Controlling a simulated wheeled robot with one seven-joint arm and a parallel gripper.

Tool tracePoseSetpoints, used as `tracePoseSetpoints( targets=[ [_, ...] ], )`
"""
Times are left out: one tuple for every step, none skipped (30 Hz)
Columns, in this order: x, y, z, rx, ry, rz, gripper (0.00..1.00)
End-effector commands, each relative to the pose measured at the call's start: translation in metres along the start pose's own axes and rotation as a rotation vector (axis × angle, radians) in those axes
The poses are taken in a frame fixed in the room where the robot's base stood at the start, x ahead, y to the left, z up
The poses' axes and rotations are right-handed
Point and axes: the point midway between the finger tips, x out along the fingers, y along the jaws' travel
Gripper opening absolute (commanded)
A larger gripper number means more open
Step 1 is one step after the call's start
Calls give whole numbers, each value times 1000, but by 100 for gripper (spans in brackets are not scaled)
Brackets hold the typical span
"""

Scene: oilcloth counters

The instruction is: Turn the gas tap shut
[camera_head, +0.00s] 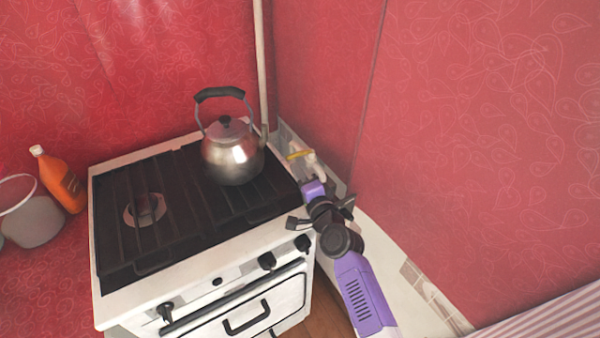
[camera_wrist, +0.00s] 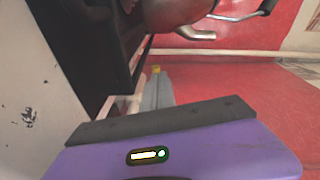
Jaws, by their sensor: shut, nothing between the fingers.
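The gas tap's yellow lever (camera_head: 298,155) shows behind the stove's right rear side, near the foot of a pale upright pipe (camera_head: 262,60). It lies roughly level in the head view. My gripper (camera_head: 315,165) is shut and empty, close to the lever's right end. In the wrist view a small yellow piece (camera_wrist: 156,69) shows just past the tips of my grey fingers (camera_wrist: 157,92). I cannot tell whether the fingers touch the lever. The tap's body is mostly hidden.
A white stove (camera_head: 140,300) with black grates stands left of my arm. A metal kettle (camera_head: 233,160) sits on it, near the lever. A red wall (camera_head: 450,130) rises close on the right. An orange bottle (camera_head: 62,180) and a grey bucket (camera_head: 32,222) stand at the left.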

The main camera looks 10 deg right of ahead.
Motion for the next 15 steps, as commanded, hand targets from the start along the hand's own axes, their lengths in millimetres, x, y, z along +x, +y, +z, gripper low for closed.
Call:
tracePoseSetpoints(
  targets=[
    [-3,-5,7,0,-3,1,0],
    [-4,-6,11,0,-3,1,0],
    [-6,-6,15,0,-3,1,0],
    [-8,-7,19,0,-4,2,0],
    [-10,-8,22,0,-4,1,0],
    [-12,-9,27,-1,-4,1,0],
    [-13,-10,30,0,-4,1,0],
    [-14,-11,33,0,-3,2,0],
    [-17,-12,38,0,-4,1,0],
    [-19,-13,42,0,-4,2,0],
    [-21,-14,47,0,-6,2,0],
    [-23,-16,52,0,-4,2,0],
    [-25,-17,56,0,-5,3,0],
    [-27,-18,60,0,-5,2,0],
    [-29,-20,65,0,-5,2,0]
  ],
)
